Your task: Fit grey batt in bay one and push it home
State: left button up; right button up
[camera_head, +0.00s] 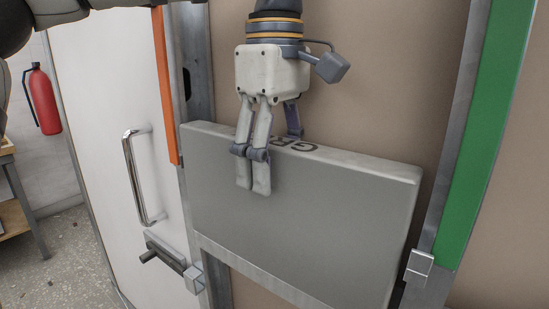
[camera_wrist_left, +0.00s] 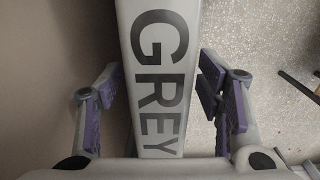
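The grey batt (camera_head: 300,215) is a thick, flat grey block, upright on its long edge and slightly tilted in the head view. Dark lettering marks its top edge, and GREY reads on it in the left wrist view (camera_wrist_left: 160,60). My left gripper (camera_head: 272,150) comes down from above, with fingers on the front and back faces at the top edge. In the left wrist view the purple pads close on both sides of the batt. The batt stands before a brown-backed bay between metal studs; how deep it sits is unclear. My right gripper is out of view.
A metal rail (camera_head: 250,277) runs below the batt. An orange strip (camera_head: 165,85) marks the left stud, a green strip (camera_head: 485,135) the right one. A small metal clip (camera_head: 420,263) sits near the batt's right end. A white door with a handle (camera_head: 140,175) stands left.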

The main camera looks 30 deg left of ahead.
pick_arm(q)
notch_tip(320, 180, up, 12)
jog(key=shift+r, duration=0.1)
dwell(0.4)
